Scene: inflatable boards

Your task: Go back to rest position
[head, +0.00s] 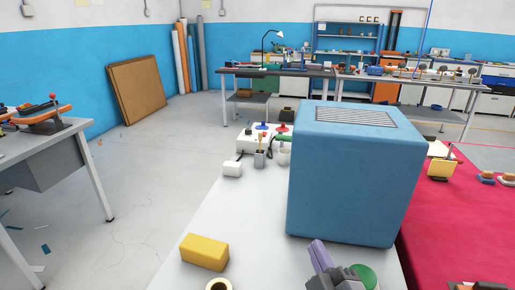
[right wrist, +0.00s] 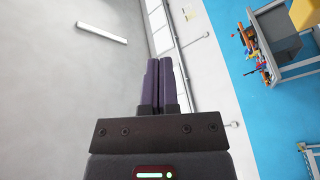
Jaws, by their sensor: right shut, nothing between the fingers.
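My right gripper (head: 317,246) shows at the bottom of the head view, low in front of the big blue box. Its purple fingers point up and a little left, and nothing shows between them. In the right wrist view the fingers (right wrist: 158,62) are together and empty, pointing upward with the wall and ceiling behind them. My left gripper does not show.
A blue box (head: 350,190) with a vented top stands on the white table (head: 215,215). A yellow block (head: 205,252), a tape roll (head: 218,285) and a green round thing (head: 363,275) lie nearby. A red surface (head: 440,235) is at right. A grey workbench (head: 45,150) stands left, beyond open floor.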

